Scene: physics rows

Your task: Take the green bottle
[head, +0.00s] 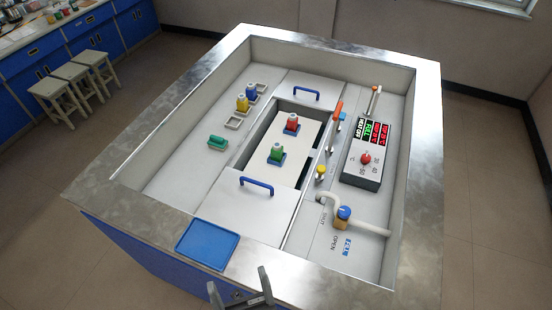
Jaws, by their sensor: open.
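The green bottle (275,152) stands upright, seemingly on a small blue base, in the near part of the rectangular opening in the middle of the bench. A red bottle (291,123) stands behind it in the same opening. My gripper (239,281) is at the bottom edge of the head view, fingers spread and empty. It is well in front of the green bottle and apart from it.
Blue (251,91) and yellow (242,103) bottles stand at the left near square holders, with a low green item (217,142) nearer. Blue handles (257,186) flank the opening. Levers, a control box (364,160) and a pipe (372,229) stand right. A blue tray (207,244) lies in front.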

